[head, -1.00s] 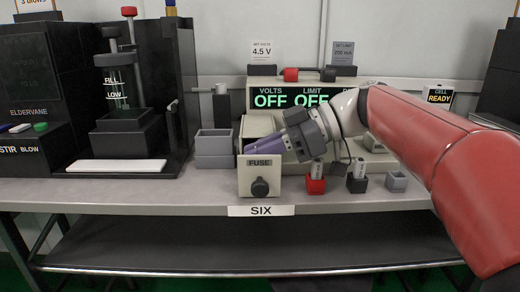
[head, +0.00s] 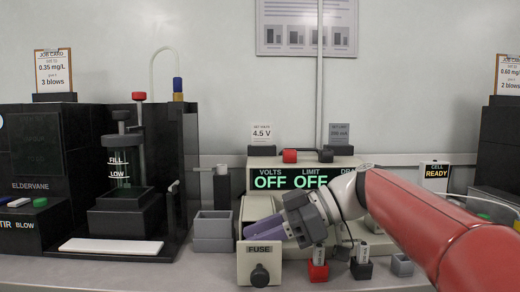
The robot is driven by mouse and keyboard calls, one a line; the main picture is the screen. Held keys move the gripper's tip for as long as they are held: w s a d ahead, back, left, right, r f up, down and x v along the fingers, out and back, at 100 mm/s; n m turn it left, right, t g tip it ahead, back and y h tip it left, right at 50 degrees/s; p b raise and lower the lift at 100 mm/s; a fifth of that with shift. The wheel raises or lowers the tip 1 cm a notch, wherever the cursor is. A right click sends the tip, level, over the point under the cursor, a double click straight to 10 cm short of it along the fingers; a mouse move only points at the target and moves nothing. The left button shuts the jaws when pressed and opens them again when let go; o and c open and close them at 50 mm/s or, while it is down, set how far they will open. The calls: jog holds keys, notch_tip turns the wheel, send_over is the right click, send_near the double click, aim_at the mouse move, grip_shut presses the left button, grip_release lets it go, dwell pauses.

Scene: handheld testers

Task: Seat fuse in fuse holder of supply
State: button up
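The supply (head: 255,181) stands at the back centre, its display reading VOLTS OFF and LIMIT OFF. In front of it is the cream box marked FUSE (head: 246,267), with a round black knob (head: 260,276) on its front. My gripper (head: 250,231) reaches in from the right, its purple fingers pointing left, just over or behind the top of the FUSE box. Whether the fingers touch the box, and whether they are open or shut, I cannot tell. I cannot make out a fuse; anything between the fingertips is hidden.
A grey open bin (head: 212,244) stands left of the FUSE box. A red block (head: 317,272), a black block (head: 361,271) and a grey block (head: 402,266) stand to its right, below my arm. The black tester (head: 125,217) fills the left side.

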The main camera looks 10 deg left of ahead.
notch_tip(320, 180, up, 19)
jog(key=p, duration=0.6)
jog(key=shift+r, duration=0.1)
jog(key=s+d+f+m+t+h+p, duration=0.1)
jog(key=s+d+f+m+t+h, duration=0.2)
jog(key=d+f+m, duration=0.4)
jog(key=s+d+f+m+t+h, duration=0.3)
jog(key=s+d+f+m+h, duration=0.2)
jog(key=d+f, duration=0.5)
jog(key=s+d+f+m+t+h+p, duration=0.1)
jog(key=s+d+f+m+h, duration=0.4)
jog(key=f, duration=1.1)
jog(key=s+d+m+t, duration=0.1)
jog(key=d+m, duration=0.2)
jog(key=d, duration=0.1)
jog(key=shift+s+f+m+t+p, duration=0.3)
jog(key=shift+s+f+m+t, duration=0.1)
jog(key=shift+a, duration=0.1)
jog(key=shift+c, duration=0.5)
